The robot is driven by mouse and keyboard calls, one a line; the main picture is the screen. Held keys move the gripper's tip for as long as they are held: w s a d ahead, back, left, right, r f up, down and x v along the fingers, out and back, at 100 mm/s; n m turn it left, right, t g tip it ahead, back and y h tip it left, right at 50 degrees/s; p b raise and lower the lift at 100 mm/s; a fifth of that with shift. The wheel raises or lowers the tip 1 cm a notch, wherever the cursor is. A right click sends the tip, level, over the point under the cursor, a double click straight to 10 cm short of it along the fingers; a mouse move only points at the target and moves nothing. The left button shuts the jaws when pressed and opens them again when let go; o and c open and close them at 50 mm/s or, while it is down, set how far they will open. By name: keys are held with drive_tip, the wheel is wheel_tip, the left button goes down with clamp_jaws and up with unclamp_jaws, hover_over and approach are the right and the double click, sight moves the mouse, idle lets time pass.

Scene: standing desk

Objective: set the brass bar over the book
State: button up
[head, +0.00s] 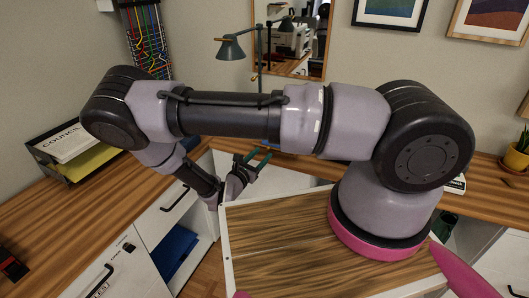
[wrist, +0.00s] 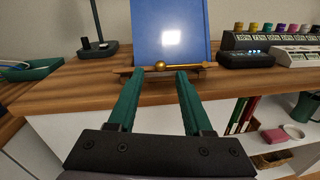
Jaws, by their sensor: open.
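The blue book (wrist: 170,30) stands upright, leaning back on a small dark stand, in the wrist view. The brass bar (wrist: 192,67), with a round ball (wrist: 162,64) on it, lies across the front of the book's lower edge. My gripper (wrist: 160,73) is open, its two green fingers pointing at the bar from the near side. The fingertips look close to the bar, but I cannot tell whether they touch it. My gripper also shows in the head view (head: 258,159), low near the desk edge. There my arm hides most of the book and bar.
A desk lamp (wrist: 96,30) stands left of the book, with a green tray (wrist: 30,70) farther left. A black device (wrist: 246,60) and a rack of colored bottles (wrist: 275,38) stand to the right. Shelves (wrist: 275,125) lie below the desk edge.

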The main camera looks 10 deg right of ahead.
drive_tip(key=shift+x, duration=1.55)
clamp_jaws()
